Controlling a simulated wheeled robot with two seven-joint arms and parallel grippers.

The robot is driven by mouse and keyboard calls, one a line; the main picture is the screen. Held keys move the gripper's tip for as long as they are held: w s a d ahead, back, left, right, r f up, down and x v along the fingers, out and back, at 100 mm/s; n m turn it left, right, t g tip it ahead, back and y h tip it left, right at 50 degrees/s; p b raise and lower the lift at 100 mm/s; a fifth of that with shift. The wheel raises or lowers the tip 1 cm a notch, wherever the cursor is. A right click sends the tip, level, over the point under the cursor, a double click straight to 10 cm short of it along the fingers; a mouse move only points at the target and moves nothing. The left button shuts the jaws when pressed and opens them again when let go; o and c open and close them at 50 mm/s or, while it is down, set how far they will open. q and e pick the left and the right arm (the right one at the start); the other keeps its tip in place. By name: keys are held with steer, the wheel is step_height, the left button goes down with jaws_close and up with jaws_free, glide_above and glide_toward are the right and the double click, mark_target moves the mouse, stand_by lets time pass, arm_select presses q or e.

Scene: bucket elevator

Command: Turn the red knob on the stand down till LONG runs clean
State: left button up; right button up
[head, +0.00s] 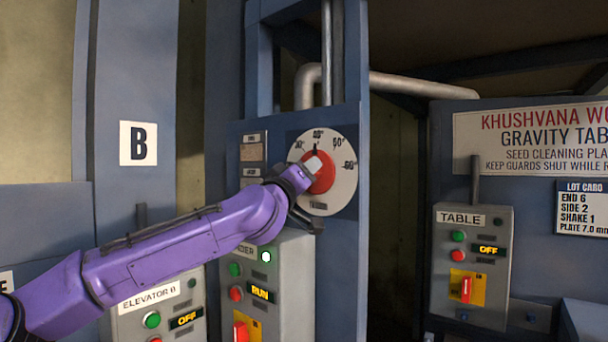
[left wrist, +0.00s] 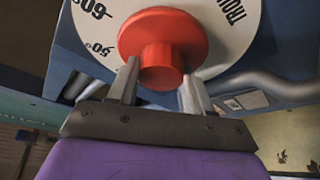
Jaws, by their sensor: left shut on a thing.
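The red knob (head: 323,174) sits at the centre of a white round dial marked in degrees (head: 345,190) on the blue stand (head: 362,120). My left gripper (head: 312,168) reaches it from the lower left and covers part of it. In the left wrist view my left gripper (left wrist: 160,88) has one finger on each side of the knob's raised grip (left wrist: 162,62), shut on it. The wider red disc of the knob shows behind the grip. The dial pointer stands near the top of the scale in the head view. My right gripper is not in view. No LONG label shows.
Below the dial a grey control box (head: 290,275) reads RUN. The ELEVATOR B box (head: 180,318) left of it and the TABLE box (head: 490,280) at right read OFF. A grey pipe (head: 415,87) runs behind the stand.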

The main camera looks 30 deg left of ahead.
arm_select(q)
steer(key=shift+f+n, duration=0.1)
steer(key=shift+n, duration=0.4)
steer(key=o, duration=1)
steer(key=shift+w, duration=0.1)
steer(key=shift+o, duration=0.2)
steer(key=b+v, duration=0.5)
steer(key=v, duration=0.5)
steer(key=shift+s+d, duration=0.15)
steer(key=shift+s, duration=0.1)
